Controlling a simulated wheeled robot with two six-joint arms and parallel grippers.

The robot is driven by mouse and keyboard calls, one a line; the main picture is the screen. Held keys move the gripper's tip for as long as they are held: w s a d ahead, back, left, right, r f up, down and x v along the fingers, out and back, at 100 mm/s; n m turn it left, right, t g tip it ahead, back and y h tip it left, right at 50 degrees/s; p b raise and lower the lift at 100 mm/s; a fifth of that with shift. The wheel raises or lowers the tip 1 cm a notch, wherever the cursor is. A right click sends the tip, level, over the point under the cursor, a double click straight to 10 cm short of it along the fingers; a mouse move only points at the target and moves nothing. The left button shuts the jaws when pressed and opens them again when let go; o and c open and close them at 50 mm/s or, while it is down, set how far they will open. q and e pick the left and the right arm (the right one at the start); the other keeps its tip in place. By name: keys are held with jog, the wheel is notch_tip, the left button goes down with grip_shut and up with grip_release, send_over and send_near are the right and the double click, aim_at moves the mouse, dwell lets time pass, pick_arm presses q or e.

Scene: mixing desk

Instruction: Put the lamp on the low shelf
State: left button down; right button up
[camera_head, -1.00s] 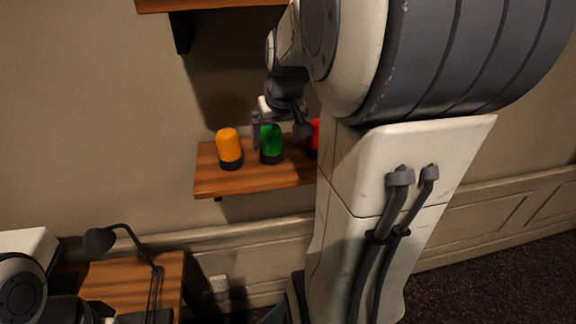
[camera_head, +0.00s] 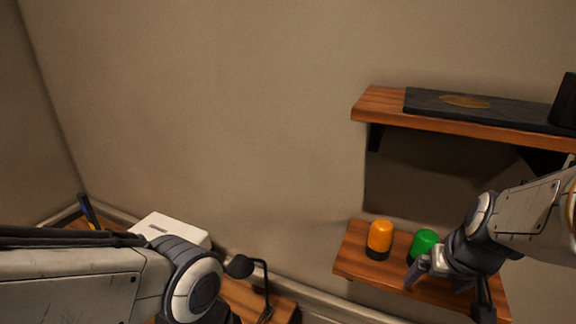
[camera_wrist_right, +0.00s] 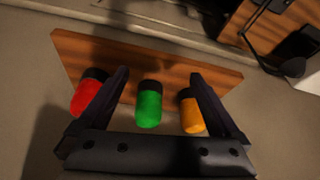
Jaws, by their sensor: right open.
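On the low wooden shelf (camera_head: 352,262) stand an orange lamp (camera_head: 380,238) and a green lamp (camera_head: 424,242), each with a dark base. The wrist view also shows a red lamp (camera_wrist_right: 87,97), hidden behind my right arm in the head view. My right gripper (camera_wrist_right: 160,75) is open, with the green lamp (camera_wrist_right: 149,105) between its two fingers and the red and orange lamps (camera_wrist_right: 191,115) close by the fingers. In the head view my right gripper (camera_head: 447,290) hangs over the shelf. My left arm shows at lower left; its gripper is out of view.
A higher shelf (camera_head: 380,104) with a dark flat panel (camera_head: 470,103) and a black box is above. A black desk lamp (camera_head: 242,267) stands on a wooden desk (camera_head: 280,305) at lower middle. A white box (camera_head: 170,230) is left of it.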

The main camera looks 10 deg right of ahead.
jog(key=a+f+n+g+y, duration=0.1)
jog(key=a+n+y, duration=0.3)
jog(key=a, duration=1.1)
jog(key=s+a+n+g+h, duration=0.1)
jog(key=s+a+n+g, duration=0.2)
jog(key=s+a+n, duration=0.4)
jog(key=s+a, duration=0.2)
jog(key=a, duration=0.3)
jog(key=shift+s+a+f+n, duration=0.15)
jog(key=shift+s+f+n, duration=0.15)
jog(key=shift+f, duration=0.1)
